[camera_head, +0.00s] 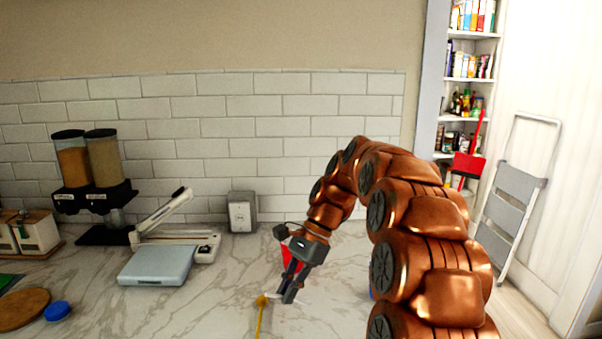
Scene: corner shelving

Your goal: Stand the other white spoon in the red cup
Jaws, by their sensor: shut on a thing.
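My gripper (289,297) is low over the marble counter, pointing down, with its fingers shut on a thin white piece. This looks like the white spoon (272,295), with short bits showing on both sides of the fingertips. Most of the spoon is hidden by the fingers, and I cannot tell whether it touches the counter. The red cup (290,257) is just behind my gripper and largely hidden by it. I cannot see what is in the cup. No second white spoon can be made out.
A yellow spoon-like utensil (259,318) lies just left of my gripper. A pale blue-grey scale (157,265), a paper trimmer (190,240) and a grey box (241,213) stand further left. A blue lid (57,311) and a round wooden board (22,309) are at the far left. My arm covers the right.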

